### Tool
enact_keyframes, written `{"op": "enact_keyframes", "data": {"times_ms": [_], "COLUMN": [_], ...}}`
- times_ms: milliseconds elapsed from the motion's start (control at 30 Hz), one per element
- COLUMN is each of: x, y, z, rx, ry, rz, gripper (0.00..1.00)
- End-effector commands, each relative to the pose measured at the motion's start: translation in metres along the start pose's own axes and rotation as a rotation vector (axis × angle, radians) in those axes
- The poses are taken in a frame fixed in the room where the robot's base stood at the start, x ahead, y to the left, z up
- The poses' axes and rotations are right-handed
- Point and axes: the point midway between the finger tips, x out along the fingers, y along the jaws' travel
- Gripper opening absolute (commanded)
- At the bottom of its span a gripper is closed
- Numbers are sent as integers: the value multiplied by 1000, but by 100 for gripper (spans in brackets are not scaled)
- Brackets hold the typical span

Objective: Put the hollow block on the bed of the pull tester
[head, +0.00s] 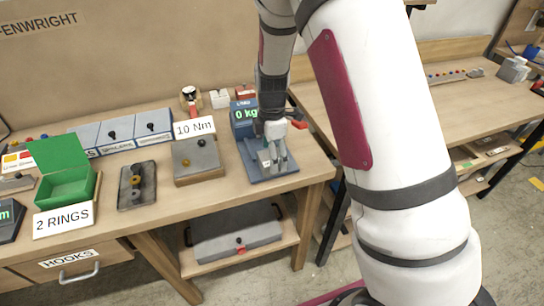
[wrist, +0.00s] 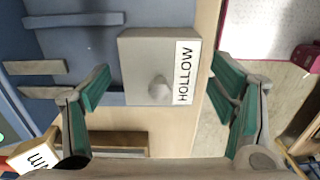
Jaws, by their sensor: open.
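The pull tester (head: 243,117) is blue, with a green "0 kg" display, and stands near the right end of the bench. Its blue bed (head: 286,174) lies in front of the display and fills the left of the wrist view (wrist: 75,48). The hollow block (wrist: 145,55) is grey, with a round knob and a "HOLLOW" label. It shows small in the head view (head: 264,157), over the bed. Its underside is hidden, so I cannot tell whether it rests fully there. My gripper (wrist: 160,95) is open, its green-padded fingers apart on both sides of the block.
A "10 Nm" fixture (head: 197,165) stands left of the tester, with a dark ring plate (head: 137,186) and a green open box (head: 68,187) farther left. The bench (head: 318,165) ends just right of the tester. A second bench (head: 420,95) stands beyond a gap.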

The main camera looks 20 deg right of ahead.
Motion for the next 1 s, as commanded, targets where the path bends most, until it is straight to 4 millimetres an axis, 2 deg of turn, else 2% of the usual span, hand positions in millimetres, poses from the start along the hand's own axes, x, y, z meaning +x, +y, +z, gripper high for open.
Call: {"op": "enact_keyframes", "data": {"times_ms": [400, 700, 867, 1000], "x": [-82, -112, -145, -187], "y": [1, -2, -23, -61], "z": [0, 0, 0, 0], "rx": [1, 18, 165, 402], "ry": [0, 2, 24, 65], "rz": [5, 7, 49, 107], "gripper": [78, 78, 78, 78]}}
